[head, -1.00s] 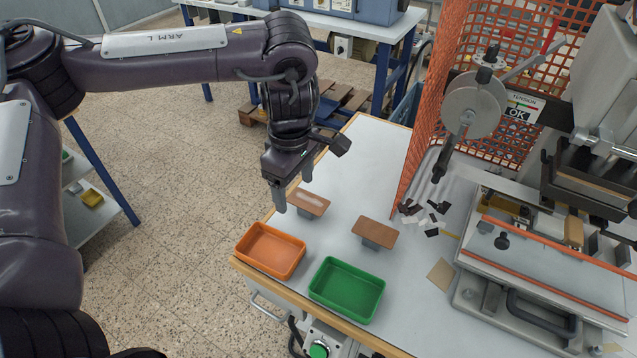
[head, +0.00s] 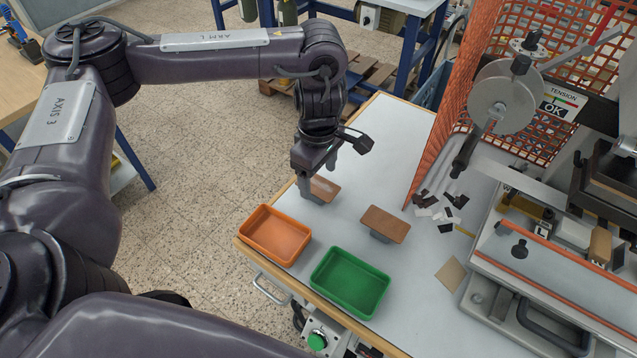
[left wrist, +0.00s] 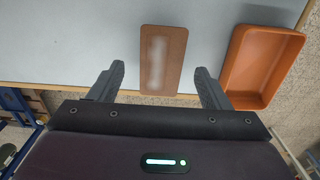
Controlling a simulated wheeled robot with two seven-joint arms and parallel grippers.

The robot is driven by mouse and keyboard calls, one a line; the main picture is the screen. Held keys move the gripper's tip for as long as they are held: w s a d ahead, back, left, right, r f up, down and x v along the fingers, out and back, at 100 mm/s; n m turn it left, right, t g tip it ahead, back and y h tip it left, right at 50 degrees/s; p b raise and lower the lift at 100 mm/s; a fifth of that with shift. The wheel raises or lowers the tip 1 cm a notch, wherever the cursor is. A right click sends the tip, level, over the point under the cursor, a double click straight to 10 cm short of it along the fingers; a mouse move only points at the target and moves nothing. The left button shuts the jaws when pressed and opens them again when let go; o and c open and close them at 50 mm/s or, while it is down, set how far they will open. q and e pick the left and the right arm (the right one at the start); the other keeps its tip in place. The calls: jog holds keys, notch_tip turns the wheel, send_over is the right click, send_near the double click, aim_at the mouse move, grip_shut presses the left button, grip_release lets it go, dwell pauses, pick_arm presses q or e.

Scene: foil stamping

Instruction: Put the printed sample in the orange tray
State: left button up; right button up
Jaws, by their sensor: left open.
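The printed sample (head: 324,187) is a brown rectangular piece with a pale, shiny patch, raised a little above the table behind the orange tray. It also shows in the left wrist view (left wrist: 176,62). My left gripper (head: 318,182) is open above it, and part of the sample is hidden behind a finger. In the left wrist view the fingers (left wrist: 160,78) are on either side of the sample, apart from it. The orange tray (head: 274,236) is empty at the table's front left corner. My right gripper is not in view.
A green tray (head: 350,283) stands right of the orange one. A plain brown piece (head: 386,223) sits on a small support behind it. The stamping press (head: 540,255) and orange mesh guard (head: 428,150) take up the right side. Dark and white scraps (head: 440,207) lie before the guard.

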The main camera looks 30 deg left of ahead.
pick_arm(q)
jog(key=shift+f, duration=0.45)
jog(key=shift+s, duration=0.1)
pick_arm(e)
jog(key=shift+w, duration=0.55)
pick_arm(q)
jog(key=c, duration=1.1)
jog(key=shift+o, duration=0.2)
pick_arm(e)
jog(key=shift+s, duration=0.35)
pick_arm(q)
jog(key=shift+r, duration=0.1)
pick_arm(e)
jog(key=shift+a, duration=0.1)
